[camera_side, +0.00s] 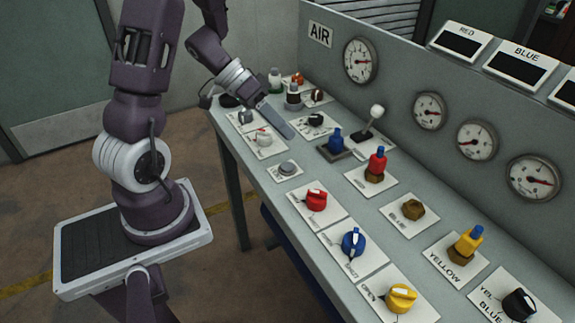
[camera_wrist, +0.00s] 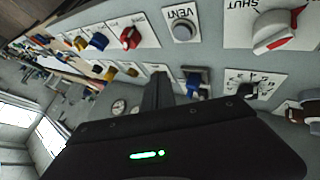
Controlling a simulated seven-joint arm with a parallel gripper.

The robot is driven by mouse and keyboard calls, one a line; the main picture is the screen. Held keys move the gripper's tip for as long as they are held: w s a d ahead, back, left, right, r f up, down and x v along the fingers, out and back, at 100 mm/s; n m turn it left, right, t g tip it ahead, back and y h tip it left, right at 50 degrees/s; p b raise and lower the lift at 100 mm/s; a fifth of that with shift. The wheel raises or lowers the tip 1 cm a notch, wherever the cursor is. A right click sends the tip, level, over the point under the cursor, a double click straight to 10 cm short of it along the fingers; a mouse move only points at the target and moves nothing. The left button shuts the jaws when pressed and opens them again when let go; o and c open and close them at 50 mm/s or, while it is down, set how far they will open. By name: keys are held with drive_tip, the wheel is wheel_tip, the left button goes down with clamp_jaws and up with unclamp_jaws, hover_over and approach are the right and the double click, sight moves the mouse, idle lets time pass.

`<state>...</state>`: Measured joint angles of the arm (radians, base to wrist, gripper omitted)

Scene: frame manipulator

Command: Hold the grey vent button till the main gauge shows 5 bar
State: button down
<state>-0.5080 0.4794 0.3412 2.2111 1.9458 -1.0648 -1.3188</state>
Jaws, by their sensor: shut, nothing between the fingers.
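The grey vent button (camera_side: 287,168) sits on a white plate near the front edge of the panel. In the wrist view the button (camera_wrist: 182,31) shows next to its VENT label at the top. The large gauge (camera_side: 360,61) beside the AIR sign is on the upright back panel; its needle points roughly right, but its numbers are too small to read. My gripper (camera_side: 288,132) is shut and empty, behind the button in the side view and apart from it. In the wrist view its fingers (camera_wrist: 157,90) show below the button.
A white knob (camera_side: 264,139) and a black knob (camera_side: 315,119) flank my gripper. A blue plug (camera_side: 336,137) and a white-topped lever (camera_side: 371,120) stand to the right. Red (camera_side: 316,200), blue (camera_side: 352,242) and yellow (camera_side: 400,297) knobs line the front.

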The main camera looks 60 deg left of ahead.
sight(283, 165)
drive_tip(key=shift+f, duration=3.2)
drive_tip(key=shift+f, duration=0.4)
drive_tip(key=shift+f, duration=0.4)
idle(1.0)
drive_tip(key=shift+r, duration=0.85)
drive_tip(key=shift+r, duration=2.5)
